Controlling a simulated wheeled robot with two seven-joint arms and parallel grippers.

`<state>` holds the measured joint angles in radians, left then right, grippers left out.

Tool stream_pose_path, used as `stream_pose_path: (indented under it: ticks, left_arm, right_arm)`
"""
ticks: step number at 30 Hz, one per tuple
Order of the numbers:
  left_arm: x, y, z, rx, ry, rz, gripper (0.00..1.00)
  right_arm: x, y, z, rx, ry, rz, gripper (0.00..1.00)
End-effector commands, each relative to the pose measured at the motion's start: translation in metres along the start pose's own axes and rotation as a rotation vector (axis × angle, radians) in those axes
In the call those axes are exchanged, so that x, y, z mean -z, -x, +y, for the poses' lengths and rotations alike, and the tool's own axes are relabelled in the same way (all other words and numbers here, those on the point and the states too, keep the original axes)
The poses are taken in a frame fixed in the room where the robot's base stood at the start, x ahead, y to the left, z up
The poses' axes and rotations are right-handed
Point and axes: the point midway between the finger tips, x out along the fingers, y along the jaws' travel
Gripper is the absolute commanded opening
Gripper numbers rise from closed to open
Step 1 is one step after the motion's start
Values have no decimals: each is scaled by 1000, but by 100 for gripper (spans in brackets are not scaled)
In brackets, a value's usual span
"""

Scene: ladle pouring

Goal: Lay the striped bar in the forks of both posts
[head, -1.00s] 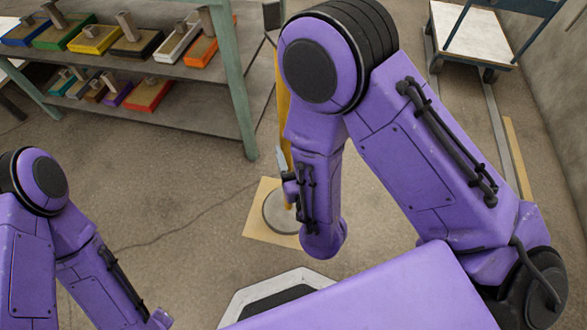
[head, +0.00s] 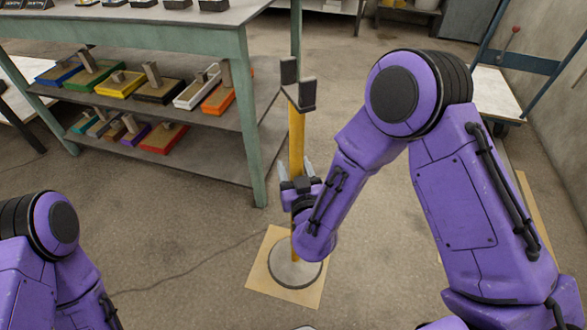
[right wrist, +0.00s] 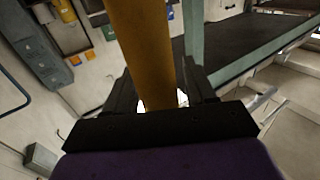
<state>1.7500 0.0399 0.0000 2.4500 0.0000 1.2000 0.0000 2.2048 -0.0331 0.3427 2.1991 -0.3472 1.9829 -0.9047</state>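A yellow post (head: 297,140) stands upright on a round grey base (head: 296,272), with a dark fork (head: 298,92) at its top. My right gripper (head: 296,170) is at the lower part of this post, with a finger on each side of it. In the right wrist view the post (right wrist: 143,45) runs between the spread fingers (right wrist: 160,92), and narrow light gaps show beside it. The striped bar and a second post are not in view. My left forearm is at the lower left, and its gripper is outside the picture.
The base stands on a tan floor square (head: 262,276). A cart (head: 495,95) stands at the right by the wall. The floor left of the post is clear.

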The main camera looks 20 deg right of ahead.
Motion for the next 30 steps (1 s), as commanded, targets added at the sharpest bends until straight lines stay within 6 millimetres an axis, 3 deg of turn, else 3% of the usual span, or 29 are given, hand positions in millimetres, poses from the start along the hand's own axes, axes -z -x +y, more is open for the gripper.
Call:
stream_pose_path:
  ticks: [1,4,5,30]
  left_arm:
    - [0,0,0,0,0,0,43]
    - [0,0,0,0,0,0,43]
    - [0,0,0,0,0,0,43]
    - [0,0,0,0,0,0,43]
  right_arm:
    - [0,0,0,0,0,0,37]
    - [0,0,0,0,0,0,5]
    - [0,0,0,0,0,0,0]
    - [-1,1,0,1,0,-2,0]
